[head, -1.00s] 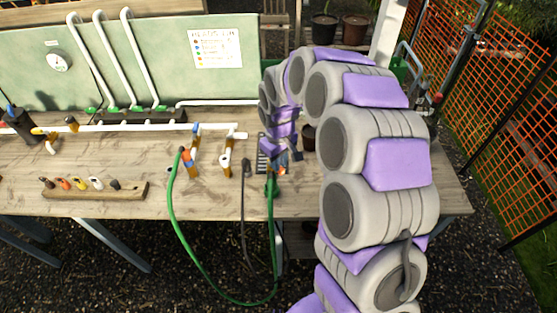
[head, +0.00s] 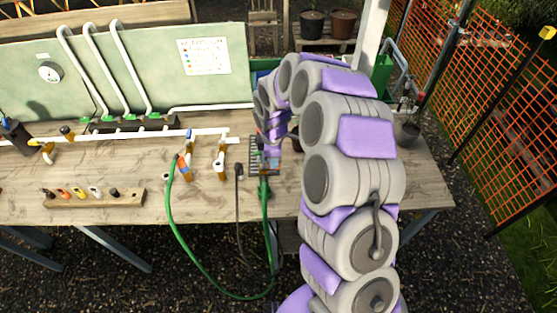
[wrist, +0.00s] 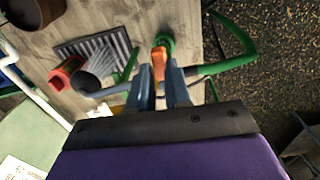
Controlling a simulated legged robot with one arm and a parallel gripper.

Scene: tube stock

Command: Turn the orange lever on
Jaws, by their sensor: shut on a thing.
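In the wrist view, the orange lever (wrist: 159,64) sits between the two blue-grey fingertips of my gripper (wrist: 160,80). The gripper is shut on it. The lever's lower part is hidden by the fingers. A green fitting (wrist: 164,44) shows just beyond the lever, and green hose or handle parts show on both sides. In the head view, my gripper (head: 268,155) is at the right part of the bench, close above the upper end of the green hose (head: 265,200). The lever is too small and covered to make out there.
A dark slotted tray (wrist: 118,42), a grey-bristled brush (wrist: 97,62) and a red object (wrist: 64,74) lie beside the gripper. White pipes (head: 120,134) and a wooden holder (head: 90,200) with coloured pieces occupy the wooden bench (head: 50,170). Orange mesh fencing (head: 480,120) stands right.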

